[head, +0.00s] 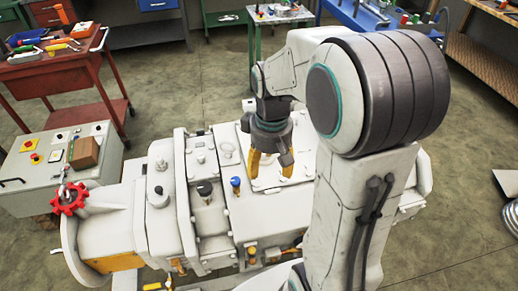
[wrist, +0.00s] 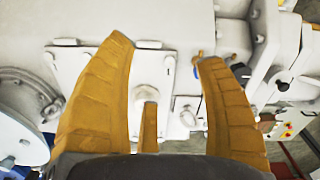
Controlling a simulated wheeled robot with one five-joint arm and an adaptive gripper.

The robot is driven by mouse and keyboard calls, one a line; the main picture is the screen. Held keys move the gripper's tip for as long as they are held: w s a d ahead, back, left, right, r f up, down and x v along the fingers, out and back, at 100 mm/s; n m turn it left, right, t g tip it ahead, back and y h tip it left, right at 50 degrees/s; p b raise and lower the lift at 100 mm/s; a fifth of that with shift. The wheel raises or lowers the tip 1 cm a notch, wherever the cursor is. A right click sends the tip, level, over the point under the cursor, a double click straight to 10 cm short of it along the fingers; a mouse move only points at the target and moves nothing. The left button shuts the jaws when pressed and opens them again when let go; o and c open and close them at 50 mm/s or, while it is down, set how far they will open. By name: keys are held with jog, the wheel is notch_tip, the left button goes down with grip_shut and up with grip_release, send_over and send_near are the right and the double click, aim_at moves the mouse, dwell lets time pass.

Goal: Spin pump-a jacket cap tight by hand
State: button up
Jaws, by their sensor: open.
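A large pale grey pump (head: 215,225) fills the lower middle of the head view. On its top stand a blue cap (head: 236,182) and a black cap (head: 205,188), both upright. I cannot tell which cap is the jacket cap. My gripper (head: 270,168), with yellow fingers, points down over the pump's flat top plate, right of the blue cap. A bit of blue (wrist: 196,60) shows by the right finger, mostly hidden. A black knob (wrist: 283,86) shows at the right.
A red handwheel (head: 69,198) is at the pump's left end. A control box (head: 30,185) with buttons and a brown block stands left of the pump. A red tool cart (head: 50,75) is behind it. Benches line the back, with open floor between.

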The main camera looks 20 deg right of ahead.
jog(key=w+d+f+n, duration=0.1)
jog(key=w+n, duration=0.2)
jog(key=w, duration=0.1)
jog(key=w+d+f+n, duration=0.2)
jog(key=w+n, duration=0.1)
jog(key=w, duration=0.1)
jog(key=w+d+f+n+p, duration=0.1)
jog(key=w+n, duration=0.2)
jog(key=w, duration=0.1)
jog(key=shift+w+d+f, duration=0.15)
jog(key=shift+d+f, duration=0.05)
jog(key=shift+d, duration=0.2)
jog(key=n, duration=0.1)
jog(key=w+n, duration=0.1)
jog(key=shift+w+d+n, duration=0.15)
jog(key=shift+d+n, duration=0.05)
jog(key=shift+n, duration=0.2)
jog(key=shift+f, duration=0.4)
jog(key=shift+f+p, duration=0.35)
jog(key=shift+f, duration=2.8)
jog(key=c, duration=1.2)
